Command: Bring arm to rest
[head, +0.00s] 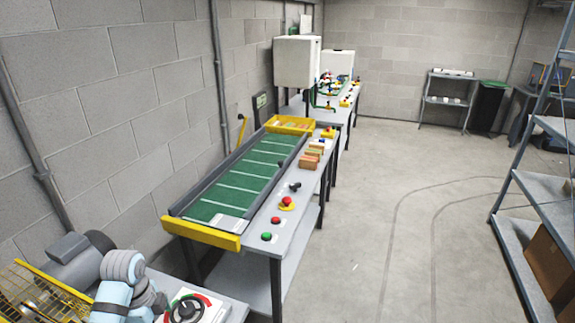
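Pale blue and grey links of one of my arms (122,280) show at the lower left, folded in front of the near bench. No gripper fingers can be made out on it, and the other arm is out of view. Behind and beside the links are a grey motor-like housing (72,252) and a yellow mesh guard (35,295). To their right is a white panel with a black dial (186,308) and a red and green arc, partly cut off by the lower edge.
A bench (278,238) with a green conveyor (238,185), push buttons and a yellow tray (290,124) runs along the left wall. Farther benches carry white cabinets (297,62). A metal shelf rack (540,200) stands at right. The concrete floor between is clear.

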